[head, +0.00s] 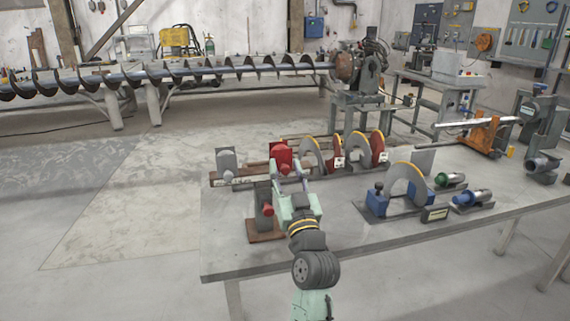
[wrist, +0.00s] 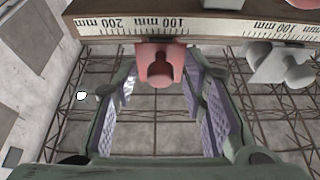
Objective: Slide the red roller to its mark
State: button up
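The red roller (head: 281,156) stands on the long rail on the table in the head view. In the wrist view its red carriage with a round knob (wrist: 160,64) sits at the rail's edge. My gripper (wrist: 161,80) is open, its two fingers on either side of this red part, with the part between the fingertips. Whether the pads touch it I cannot tell. In the head view my gripper (head: 293,192) reaches to just in front of the red roller. The rail's millimetre scale (wrist: 205,27) shows upside down in the wrist view. I cannot make out the mark.
A grey roller (head: 228,163) stands left of the red one on the rail; a grey knob (wrist: 278,64) shows right in the wrist view. A grey stand with red knob (head: 265,208) is close left of my gripper. Discs on red holders (head: 378,148) stand right.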

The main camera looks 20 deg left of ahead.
jog(key=shift+w+a+r, duration=0.15)
jog(key=shift+w+a, duration=0.15)
jog(key=shift+w, duration=0.1)
grip_shut()
dwell(0.7)
